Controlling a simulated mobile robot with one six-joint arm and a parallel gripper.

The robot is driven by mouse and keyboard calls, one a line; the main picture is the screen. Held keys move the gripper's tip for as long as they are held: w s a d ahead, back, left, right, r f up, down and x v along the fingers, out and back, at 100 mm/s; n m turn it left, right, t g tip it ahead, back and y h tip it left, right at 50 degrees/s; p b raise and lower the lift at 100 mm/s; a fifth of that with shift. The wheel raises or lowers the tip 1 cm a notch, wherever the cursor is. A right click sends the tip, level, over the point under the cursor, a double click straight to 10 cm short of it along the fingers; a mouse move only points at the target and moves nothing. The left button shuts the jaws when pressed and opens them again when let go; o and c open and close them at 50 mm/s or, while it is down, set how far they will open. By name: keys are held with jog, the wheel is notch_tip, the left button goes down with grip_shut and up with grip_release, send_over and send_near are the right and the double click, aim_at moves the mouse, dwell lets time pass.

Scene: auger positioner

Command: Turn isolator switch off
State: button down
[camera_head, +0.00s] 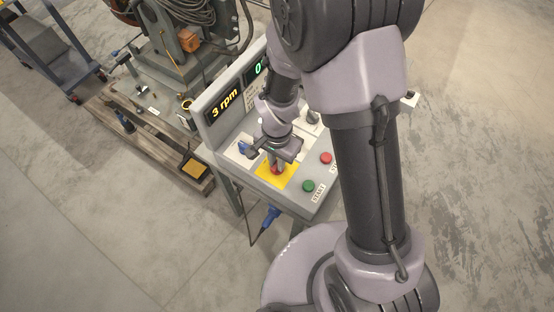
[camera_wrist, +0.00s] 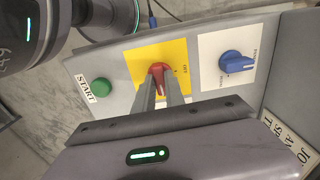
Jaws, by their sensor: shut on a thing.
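The isolator switch is a red rotary knob (camera_wrist: 157,77) on a yellow plate (camera_wrist: 178,50) in the wrist view. In the head view the red knob (camera_head: 276,170) shows on its yellow plate (camera_head: 292,182), partly hidden by my gripper. My gripper (camera_wrist: 159,84) is shut on the red knob, its two grey fingers on either side of it. The word OFF is printed on the plate beside the knob in the wrist view. The knob's pointer is largely hidden between the fingers.
A blue knob (camera_wrist: 236,63) on a white plate sits beside the yellow plate. A green START button (camera_head: 308,186) and a red button (camera_head: 325,157) are on the same grey panel. Machinery stands behind the panel.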

jog(key=n, duration=0.4)
jog(key=shift+b, duration=0.35)
jog(key=n, duration=0.4)
jog(key=shift+n, duration=0.4)
jog(key=n, duration=0.4)
jog(key=shift+n, duration=2.4)
jog(key=c, duration=1.4)
grip_release()
